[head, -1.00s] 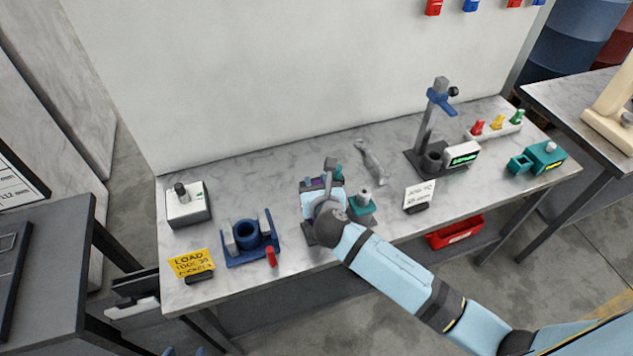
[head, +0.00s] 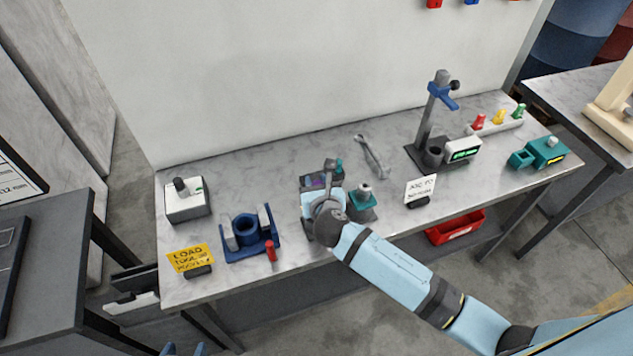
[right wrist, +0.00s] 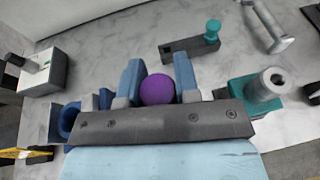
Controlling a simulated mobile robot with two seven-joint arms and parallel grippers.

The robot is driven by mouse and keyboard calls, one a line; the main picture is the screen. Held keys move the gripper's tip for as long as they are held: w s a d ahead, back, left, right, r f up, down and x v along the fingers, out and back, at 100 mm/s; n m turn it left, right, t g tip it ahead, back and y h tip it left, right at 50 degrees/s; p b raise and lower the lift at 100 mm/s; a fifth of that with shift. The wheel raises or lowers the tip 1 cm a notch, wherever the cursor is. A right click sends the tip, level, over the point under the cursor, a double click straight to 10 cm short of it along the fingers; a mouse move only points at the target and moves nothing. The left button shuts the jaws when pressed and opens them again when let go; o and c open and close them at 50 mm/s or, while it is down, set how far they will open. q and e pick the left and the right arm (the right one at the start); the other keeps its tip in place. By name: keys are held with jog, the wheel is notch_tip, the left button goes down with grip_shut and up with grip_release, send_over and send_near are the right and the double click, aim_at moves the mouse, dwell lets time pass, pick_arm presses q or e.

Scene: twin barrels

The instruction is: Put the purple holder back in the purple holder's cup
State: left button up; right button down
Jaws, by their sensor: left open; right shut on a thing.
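The purple holder shows as a round purple top (right wrist: 157,90) between the two blue-grey fingers of my right gripper (right wrist: 157,76) in the right wrist view. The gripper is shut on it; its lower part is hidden. In the head view my right gripper (head: 321,186) is over the front middle of the bench, mostly hidden by my own wrist. A dark rack (right wrist: 180,49) with a teal-topped holder (right wrist: 212,28) lies just beyond the fingers. I cannot make out the purple holder's cup clearly. My left gripper (head: 185,349) shows only its tips at the bottom edge, off the bench.
A teal block with a metal top (head: 362,199) stands close right of my right gripper. A blue fixture (head: 248,236) is to its left, a wrench (head: 372,156) behind it. A dark stand (head: 430,130) and a sign (head: 420,190) are further right. Bare marble lies between them.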

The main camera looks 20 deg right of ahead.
jog(key=shift+f, duration=0.35)
jog(key=shift+f+b, duration=0.35)
jog(key=shift+f, duration=0.05)
jog(key=c, duration=0.9)
grip_release()
jog(key=shift+o, duration=0.6)
jog(key=shift+f, duration=0.15)
jog(key=shift+s, duration=0.1)
jog(key=shift+s, duration=0.25)
jog(key=b+v, duration=0.1)
jog(key=v, duration=1.2)
jog(key=shift+r, duration=0.3)
